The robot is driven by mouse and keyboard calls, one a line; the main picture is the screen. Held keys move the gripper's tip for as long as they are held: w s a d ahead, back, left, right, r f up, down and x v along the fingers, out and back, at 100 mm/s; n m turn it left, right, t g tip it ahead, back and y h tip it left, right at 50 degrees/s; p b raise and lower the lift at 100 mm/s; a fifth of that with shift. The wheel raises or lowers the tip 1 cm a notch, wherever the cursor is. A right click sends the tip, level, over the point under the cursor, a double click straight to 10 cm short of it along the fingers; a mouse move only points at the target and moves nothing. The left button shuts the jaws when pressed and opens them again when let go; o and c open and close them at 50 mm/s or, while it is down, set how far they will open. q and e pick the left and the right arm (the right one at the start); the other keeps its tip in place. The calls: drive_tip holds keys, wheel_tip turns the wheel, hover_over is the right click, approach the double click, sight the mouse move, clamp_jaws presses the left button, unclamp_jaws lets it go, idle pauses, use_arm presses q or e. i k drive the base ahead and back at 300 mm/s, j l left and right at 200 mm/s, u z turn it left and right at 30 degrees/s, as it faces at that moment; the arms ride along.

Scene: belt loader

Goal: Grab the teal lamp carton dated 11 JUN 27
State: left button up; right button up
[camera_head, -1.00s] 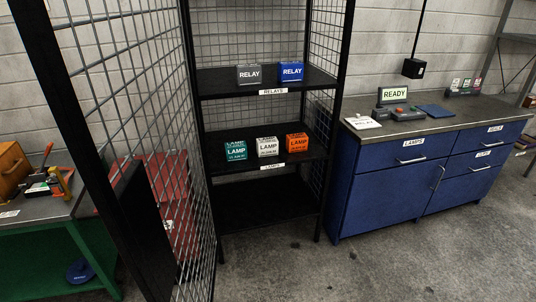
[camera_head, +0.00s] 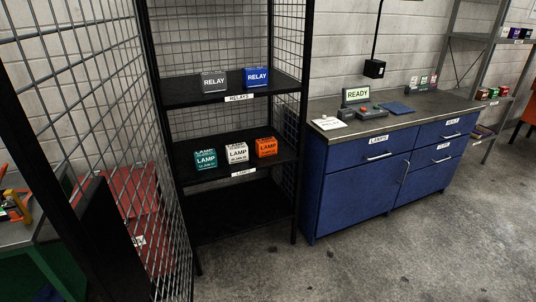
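A teal lamp carton (camera_head: 206,159) stands at the left of the row on the middle shelf of the black mesh rack, above the shelf's label. Its date print is too small to read. A white lamp carton (camera_head: 237,153) and an orange lamp carton (camera_head: 266,147) stand beside it to the right. Neither of my grippers shows in the head view.
The black rack (camera_head: 240,209) has a grey relay carton (camera_head: 214,81) and a blue relay carton (camera_head: 256,77) on its upper shelf. A mesh panel (camera_head: 130,90) stands at left. A blue cabinet (camera_head: 345,196) stands right; the floor before it is clear.

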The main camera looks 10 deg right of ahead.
sight(204, 159)
drive_tip(key=i+l+u, duration=0.2)
drive_tip(key=u, duration=0.2)
drive_tip(key=i+l+u, duration=0.2)
drive_tip(key=l+u, duration=0.2)
drive_tip(key=i+l, duration=0.15)
drive_tip(key=l, duration=0.25)
drive_tip(key=i+l+u, duration=0.15)
drive_tip(key=l, duration=0.25)
drive_tip(key=i+l, duration=0.15)
drive_tip(key=l, duration=0.25)
drive_tip(key=i+l+u, duration=0.15)
drive_tip(key=l, duration=0.7)
drive_tip(key=i+u, duration=0.05)
